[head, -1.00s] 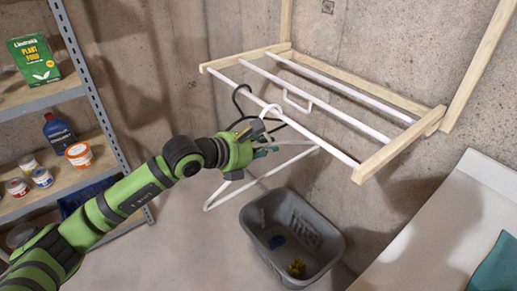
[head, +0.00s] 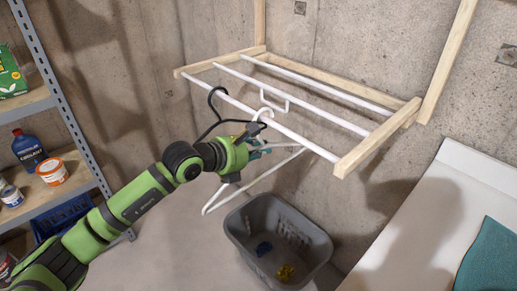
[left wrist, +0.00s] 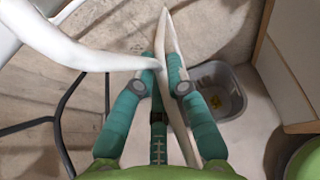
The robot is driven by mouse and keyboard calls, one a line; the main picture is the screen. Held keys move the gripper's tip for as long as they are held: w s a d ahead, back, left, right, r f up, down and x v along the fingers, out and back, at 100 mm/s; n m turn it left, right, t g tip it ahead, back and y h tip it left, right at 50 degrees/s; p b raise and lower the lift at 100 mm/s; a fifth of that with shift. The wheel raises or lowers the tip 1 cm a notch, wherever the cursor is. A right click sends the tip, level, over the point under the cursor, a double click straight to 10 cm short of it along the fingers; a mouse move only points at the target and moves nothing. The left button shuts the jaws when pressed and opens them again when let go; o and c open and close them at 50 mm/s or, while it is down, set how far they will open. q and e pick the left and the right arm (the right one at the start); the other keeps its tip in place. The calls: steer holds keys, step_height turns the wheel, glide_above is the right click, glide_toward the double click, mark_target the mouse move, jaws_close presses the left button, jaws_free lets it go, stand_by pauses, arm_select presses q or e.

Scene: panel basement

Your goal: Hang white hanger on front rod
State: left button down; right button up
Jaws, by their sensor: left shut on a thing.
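The white hanger (head: 215,207) is held at its upper part by my left gripper (head: 259,153), which is shut on it. Its hook (head: 263,114) is up beside the front rod (head: 235,99); I cannot tell whether it is over the rod or in front of it. In the left wrist view the teal fingers (left wrist: 166,76) close on the white hanger (left wrist: 172,110). The front rod is the nearest white rod of the wooden wall rack (head: 375,148). My right gripper is not in view.
A black hanger (head: 212,98) hangs on the front rod just left of the white one. A small white hook (head: 273,103) hangs from the middle rod. A grey basket (head: 300,262) stands below. Shelves (head: 60,110) are at left, a white worktop (head: 400,255) at right.

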arm_select(q)
steer(key=shift+f, duration=0.15)
steer(key=c, duration=1.2)
jaws_free()
